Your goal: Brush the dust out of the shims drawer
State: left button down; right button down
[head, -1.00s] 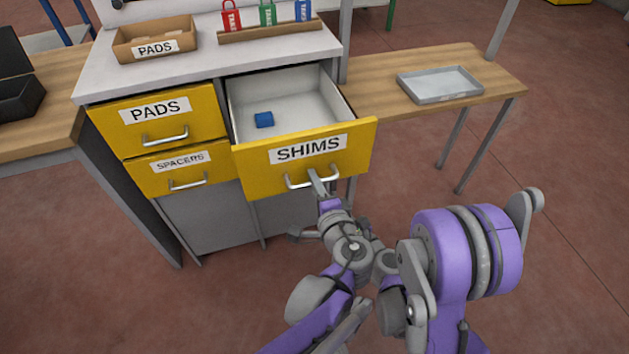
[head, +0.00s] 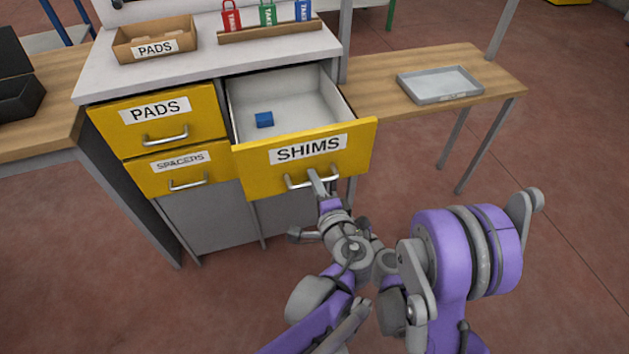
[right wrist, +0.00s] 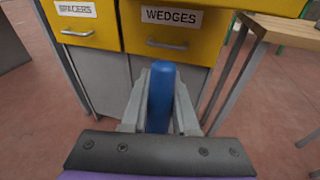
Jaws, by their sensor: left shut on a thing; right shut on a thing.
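The shims drawer (head: 260,170) is yellow-fronted with a pale inside and stands pulled out at the upper right of the cabinet. A small blue block (head: 264,120) lies inside, toward the left. I cannot make out dust in it. My left gripper (head: 316,180) is shut on the drawer's metal handle (head: 298,184). In the right wrist view my right gripper (right wrist: 160,118) is shut on a blue rounded handle (right wrist: 161,85). Any bristles on it are hidden. The right gripper's fingers are not clear in the head view.
The pads drawer (head: 190,122) and spacers drawer (head: 150,180) are shut, and so is the wedges drawer (right wrist: 200,42). A cardboard pads box (head: 125,48) and a tag rack (head: 270,32) stand on the cabinet top. A grey tray (head: 440,96) lies on the right-hand wooden table.

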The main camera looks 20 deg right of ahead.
pick_arm(q)
jog(key=s, duration=0.2)
jog(key=shift+s+p, duration=0.3)
jog(key=shift+s, duration=0.05)
jog(key=c, duration=0.8)
grip_release()
jog(key=shift+c, duration=0.2)
jog(key=s+r+p, duration=0.1)
jog(key=s+r, duration=0.1)
jog(key=s, duration=0.9)
jog(key=shift+s+d+r+p, duration=0.15)
jog(key=shift+s+d+p, duration=0.15)
jog(key=shift+s, duration=0.1)
